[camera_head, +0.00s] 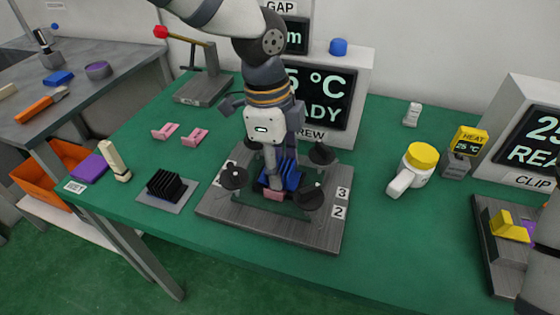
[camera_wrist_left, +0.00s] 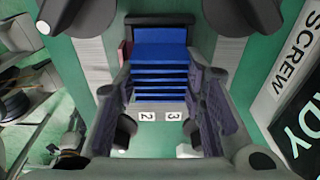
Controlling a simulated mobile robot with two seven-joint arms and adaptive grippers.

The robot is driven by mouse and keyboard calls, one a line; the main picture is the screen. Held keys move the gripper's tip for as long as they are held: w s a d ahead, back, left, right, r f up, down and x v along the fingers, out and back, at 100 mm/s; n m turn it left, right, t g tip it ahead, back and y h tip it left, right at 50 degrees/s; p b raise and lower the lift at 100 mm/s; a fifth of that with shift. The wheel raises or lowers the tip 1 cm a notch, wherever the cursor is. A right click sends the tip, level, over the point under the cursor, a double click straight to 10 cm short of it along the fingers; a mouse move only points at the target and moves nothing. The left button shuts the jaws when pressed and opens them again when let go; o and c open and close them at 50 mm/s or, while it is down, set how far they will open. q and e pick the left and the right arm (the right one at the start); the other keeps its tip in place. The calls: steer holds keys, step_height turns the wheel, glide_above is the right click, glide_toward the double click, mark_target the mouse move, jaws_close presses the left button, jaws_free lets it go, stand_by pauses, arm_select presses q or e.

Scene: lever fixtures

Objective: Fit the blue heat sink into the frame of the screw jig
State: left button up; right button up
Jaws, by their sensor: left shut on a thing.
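The blue heat sink (camera_head: 290,173) is between the fingers of my left gripper (camera_head: 275,180), low over the middle of the screw jig (camera_head: 228,210). In the left wrist view the blue heat sink (camera_wrist_left: 162,62) shows its fins between the two fingers of my left gripper (camera_wrist_left: 165,95), which is shut on it. The jig has a grey base, a green frame and several dark round knobs around the heat sink. The gripper hides part of the frame, so I cannot tell whether the heat sink is fully seated. My right gripper is not in view.
A black heat sink (camera_head: 164,184) sits on a grey plate left of the jig. Pink clips (camera_head: 194,137) lie behind it. The screw display (camera_head: 325,95) is close behind.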

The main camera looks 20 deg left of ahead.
arm_select(q)
steer(key=shift+f, duration=0.25)
steer(key=o, duration=1.2)
steer(key=shift+c, duration=0.2)
step_height(320, 180, up, 12)
steer(key=a, duration=0.1)
steer(key=shift+a, duration=0.2)
